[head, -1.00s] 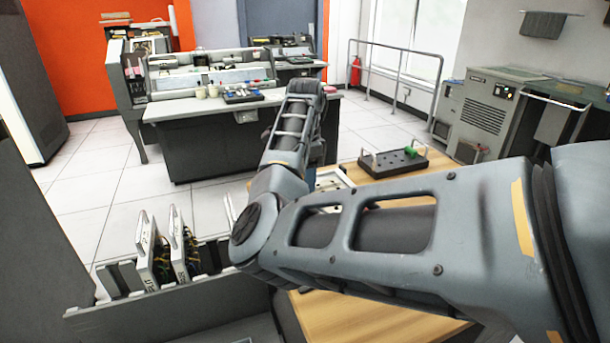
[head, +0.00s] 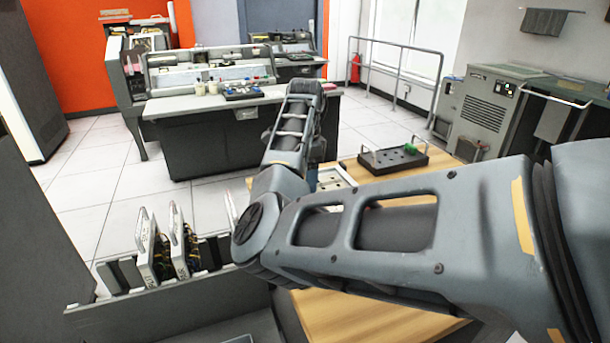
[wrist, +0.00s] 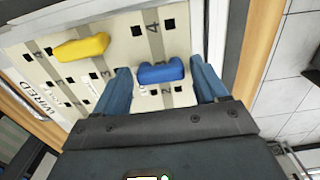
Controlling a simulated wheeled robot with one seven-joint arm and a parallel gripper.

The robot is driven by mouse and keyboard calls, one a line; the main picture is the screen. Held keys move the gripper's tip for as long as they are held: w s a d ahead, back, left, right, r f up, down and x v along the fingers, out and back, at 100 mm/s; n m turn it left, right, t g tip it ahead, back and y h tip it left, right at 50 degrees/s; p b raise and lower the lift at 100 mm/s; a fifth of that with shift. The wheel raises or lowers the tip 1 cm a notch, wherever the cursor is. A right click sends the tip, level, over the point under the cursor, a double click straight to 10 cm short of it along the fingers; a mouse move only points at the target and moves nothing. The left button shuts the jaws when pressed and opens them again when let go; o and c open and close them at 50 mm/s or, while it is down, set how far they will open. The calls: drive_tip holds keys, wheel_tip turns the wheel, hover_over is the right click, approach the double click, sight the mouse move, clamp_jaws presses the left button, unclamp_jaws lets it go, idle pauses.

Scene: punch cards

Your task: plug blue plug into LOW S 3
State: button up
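The blue plug (wrist: 161,73) sits on a cream panel (wrist: 118,52) with square black holes, beside a printed 2, in the wrist view. My gripper (wrist: 161,76) has its two blue fingers on either side of it, with a narrow gap showing at each side. A yellow plug (wrist: 81,47) is on the same panel to the left. The lettering is partly legible, "WIRED" among it; I cannot make out a LOW S 3 label. In the head view, part of a pale panel (head: 337,178) shows behind my arm, which hides my gripper and the blue plug.
A black block with handles and a green piece (head: 411,149) stands on the wooden table (head: 356,311). A rack (head: 165,310) with upright card modules (head: 150,248) is at the lower left. A desk with a machine (head: 225,105) is farther back. White floor lies between.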

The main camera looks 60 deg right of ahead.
drive_tip(key=shift+o, duration=1)
drive_tip(key=shift+r, duration=3.95)
drive_tip(key=shift+p, duration=0.35)
